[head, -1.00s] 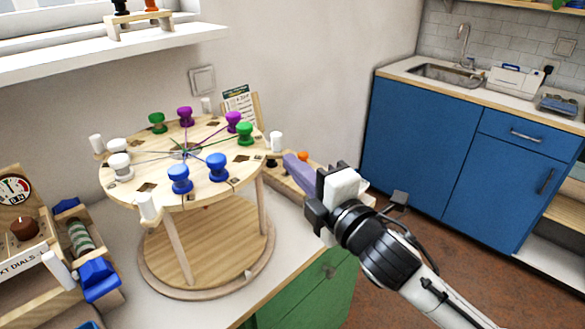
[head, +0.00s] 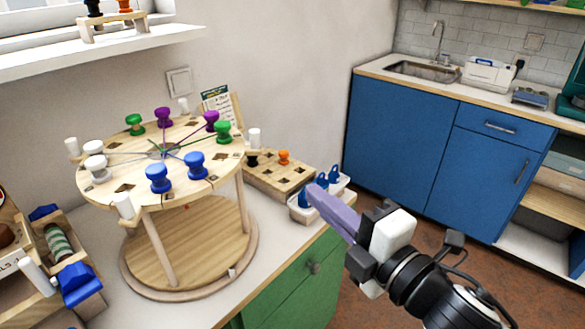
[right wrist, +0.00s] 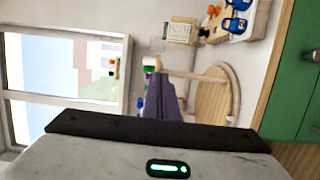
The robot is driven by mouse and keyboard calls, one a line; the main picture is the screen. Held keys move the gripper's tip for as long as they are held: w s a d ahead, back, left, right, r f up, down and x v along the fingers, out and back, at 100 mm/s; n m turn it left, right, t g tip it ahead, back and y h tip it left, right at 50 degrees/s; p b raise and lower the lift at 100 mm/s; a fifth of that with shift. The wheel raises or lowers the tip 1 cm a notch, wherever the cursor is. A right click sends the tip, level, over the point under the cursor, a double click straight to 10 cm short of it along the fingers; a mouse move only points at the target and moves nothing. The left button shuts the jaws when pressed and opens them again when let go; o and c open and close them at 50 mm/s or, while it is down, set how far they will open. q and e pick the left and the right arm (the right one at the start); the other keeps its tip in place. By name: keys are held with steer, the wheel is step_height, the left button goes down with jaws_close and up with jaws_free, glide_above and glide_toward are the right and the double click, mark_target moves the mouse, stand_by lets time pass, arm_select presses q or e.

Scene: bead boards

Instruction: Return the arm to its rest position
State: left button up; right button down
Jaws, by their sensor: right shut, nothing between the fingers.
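My right gripper (head: 320,194) has purple fingers, which are shut together with nothing between them. It is in front of the white tray (head: 299,212) with blue pegs, near the counter's right edge, and its fingers partly hide that tray. I cannot tell its exact height there. In the right wrist view the purple fingers (right wrist: 163,98) point away from the camera, with the round wooden stand behind them. My right arm comes in from the lower right. My left gripper is not in view.
The round two-level stand (head: 190,250) carries several coloured bobbins with strings. A wooden peg board (head: 268,185) with black and orange pegs lies right of it. Dial boxes stand at lower left. Open floor (head: 420,235) separates the green cabinet (head: 290,285) from the blue cabinets (head: 400,140).

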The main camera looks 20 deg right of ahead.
steer(key=s+d+f+m+g+h, duration=0.15)
steer(key=f+m, duration=0.45)
steer(key=f, duration=0.6)
steer(key=s+f+m+g+h, duration=0.1)
steer(key=s+f+m+g, duration=0.3)
steer(key=f, duration=0.8)
steer(key=s+f+m+g, duration=0.1)
steer(key=s+f+m, duration=0.4)
steer(key=f, duration=0.3)
steer(key=s+f+m+g, duration=0.2)
steer(key=s+f+m, duration=0.2)
steer(key=f, duration=0.5)
steer(key=s, duration=0.2)
steer(key=shift+s+a+m+h, duration=0.35)
steer(key=shift+m, duration=0.05)
